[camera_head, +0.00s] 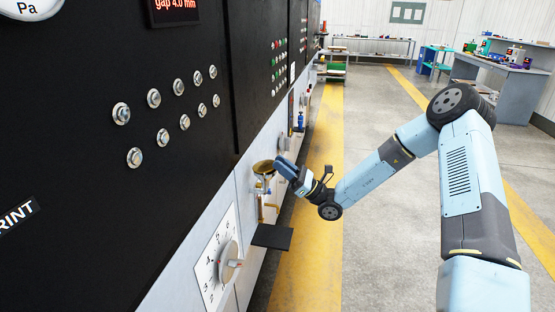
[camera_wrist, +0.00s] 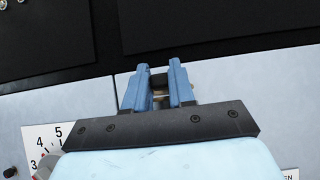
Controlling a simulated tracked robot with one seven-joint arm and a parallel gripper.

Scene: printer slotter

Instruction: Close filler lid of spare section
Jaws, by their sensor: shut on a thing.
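A brass, round filler lid (camera_head: 262,167) is on the lower panel of the machine, above brass pipework (camera_head: 265,200). My gripper (camera_head: 280,163) reaches it from the right, with its blue fingers at the lid's right edge. In the wrist view my gripper's two blue fingers (camera_wrist: 159,72) point at the panel with a narrow gap between them. The fingers are closed on the lid's edge or tab. The gripped spot is mostly hidden, and the lid's exact angle is hard to tell.
A dark shelf (camera_head: 272,236) juts out below the pipework. A numbered dial with a knob (camera_head: 229,262) sits lower left; the dial plate shows in the wrist view (camera_wrist: 42,138). A blue fitting (camera_head: 300,120) is farther along the panel. The floor right of the machine is clear.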

